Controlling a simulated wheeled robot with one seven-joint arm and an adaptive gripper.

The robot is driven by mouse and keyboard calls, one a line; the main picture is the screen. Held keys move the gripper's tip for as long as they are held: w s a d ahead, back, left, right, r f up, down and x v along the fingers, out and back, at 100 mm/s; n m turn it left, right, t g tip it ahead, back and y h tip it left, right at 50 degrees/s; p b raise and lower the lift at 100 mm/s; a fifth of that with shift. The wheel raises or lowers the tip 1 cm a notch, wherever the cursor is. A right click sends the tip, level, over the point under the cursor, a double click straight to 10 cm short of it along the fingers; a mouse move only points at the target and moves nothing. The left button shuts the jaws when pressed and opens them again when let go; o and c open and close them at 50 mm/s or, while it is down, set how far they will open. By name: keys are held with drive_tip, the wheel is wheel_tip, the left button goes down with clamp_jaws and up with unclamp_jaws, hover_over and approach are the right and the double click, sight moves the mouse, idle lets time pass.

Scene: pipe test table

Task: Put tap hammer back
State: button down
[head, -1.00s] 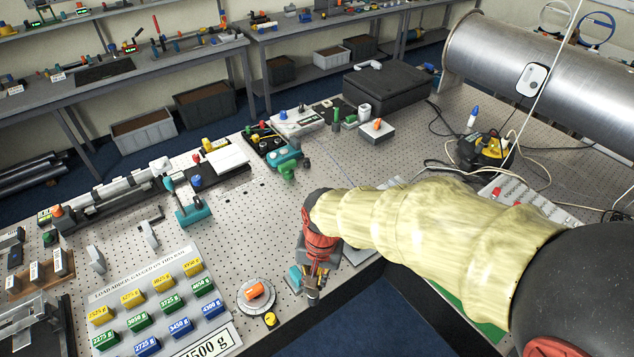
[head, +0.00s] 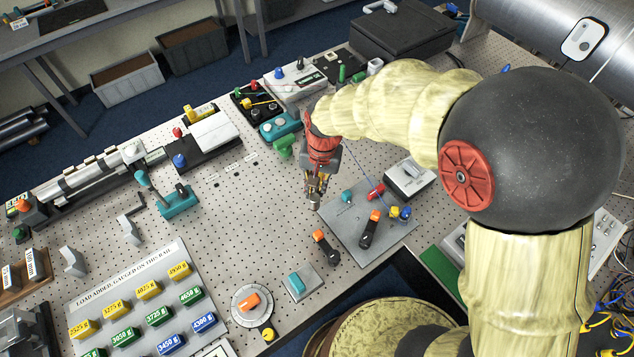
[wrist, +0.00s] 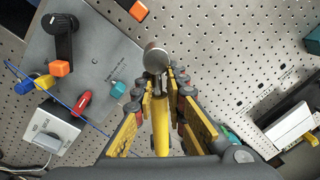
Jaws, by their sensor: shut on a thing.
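The tap hammer shows in the wrist view as a round metal head (wrist: 156,58) with a yellow handle (wrist: 160,125) running back between my fingers. My gripper (wrist: 160,95) is shut on it, with the head sticking out beyond the fingertips. In the head view my gripper (head: 316,185) points down over the perforated table, by the left corner of a grey plate. The hammer head (head: 314,201) is small there, below the fingertips. It appears to be above the table; the exact height cannot be told. Most of the handle is hidden in the head view.
The grey plate (head: 345,228) carries a black orange-tipped lever (head: 369,230). Another orange-tipped lever (head: 325,247), a teal block (head: 296,282) and an orange-knobbed dial (head: 250,302) lie along the front edge. Gauged weights (head: 158,317) stand front left. Bare table (head: 240,215) lies left of my gripper.

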drive_tip(key=w+f, duration=0.6)
drive_tip(key=shift+w+d, duration=0.2)
drive_tip(key=shift+w, duration=0.05)
drive_tip(key=shift+w+f+b, duration=0.2)
drive_tip(key=shift+f+b, duration=0.1)
drive_tip(key=shift+f, duration=1.6)
drive_tip(key=shift+f, duration=0.2)
drive_tip(key=c, duration=1.8)
unclamp_jaws()
drive_tip(key=shift+r, duration=0.15)
drive_tip(key=r, duration=0.8)
drive_tip(key=d+r, duration=0.1)
drive_tip(key=r, duration=0.3)
drive_tip(key=shift+p, duration=0.4)
